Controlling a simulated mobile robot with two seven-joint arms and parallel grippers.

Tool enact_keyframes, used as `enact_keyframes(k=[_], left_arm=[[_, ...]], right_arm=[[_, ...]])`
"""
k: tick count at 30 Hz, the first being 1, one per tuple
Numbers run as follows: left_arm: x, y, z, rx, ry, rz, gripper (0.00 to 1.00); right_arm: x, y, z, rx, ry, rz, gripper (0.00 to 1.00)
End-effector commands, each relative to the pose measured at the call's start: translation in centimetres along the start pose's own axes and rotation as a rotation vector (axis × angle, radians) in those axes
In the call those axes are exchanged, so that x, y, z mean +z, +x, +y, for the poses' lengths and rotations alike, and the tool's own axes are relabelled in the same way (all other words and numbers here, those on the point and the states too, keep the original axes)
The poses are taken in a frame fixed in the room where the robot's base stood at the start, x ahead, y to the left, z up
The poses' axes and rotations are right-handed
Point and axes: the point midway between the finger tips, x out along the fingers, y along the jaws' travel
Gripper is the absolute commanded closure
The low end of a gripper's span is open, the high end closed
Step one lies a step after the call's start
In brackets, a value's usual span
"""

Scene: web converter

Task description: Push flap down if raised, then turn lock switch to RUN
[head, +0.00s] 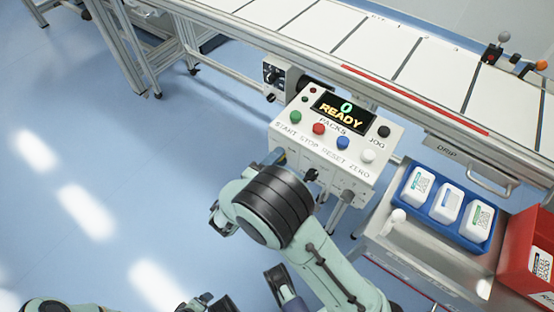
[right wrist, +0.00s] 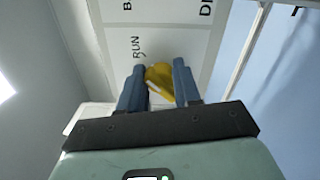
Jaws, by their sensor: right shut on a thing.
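The yellow lock switch (right wrist: 160,82) shows in the right wrist view between the two blue-grey fingers of my right gripper (right wrist: 159,88), which is shut on it. The printed word RUN stands just beyond it on the pale panel (right wrist: 150,22). Which way the switch points is hard to tell. No flap can be made out. Dark parts at the bottom edge, probably my left gripper (head: 207,303), are cut off.
The control box top has a READY display (head: 342,114) and several coloured buttons. A conveyor (head: 375,45) runs behind it. To the right, a metal surface (head: 413,243) holds a blue tray (head: 428,218) of white packs and a red bin (head: 520,240). Floor at left is clear.

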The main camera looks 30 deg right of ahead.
Motion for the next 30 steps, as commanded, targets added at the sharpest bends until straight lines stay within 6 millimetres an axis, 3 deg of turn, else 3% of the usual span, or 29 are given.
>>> enact_keyframes(k=[12,29,30], left_arm=[[-0.88,0.73,-0.26,-0.002,-0.002,0.026,0.12],[-1.04,0.77,-0.27,-0.002,-0.002,0.03,0.12],[-1.04,0.77,-0.27,-0.002,-0.002,0.03,0.12]], right_arm=[[-0.37,-0.33,-0.52,-0.014,0.191,0.015,0.94],[-0.4,-0.33,-0.42,-0.014,0.222,0.015,0.94],[-0.4,-0.32,-0.41,-0.014,0.222,0.015,0.53]])
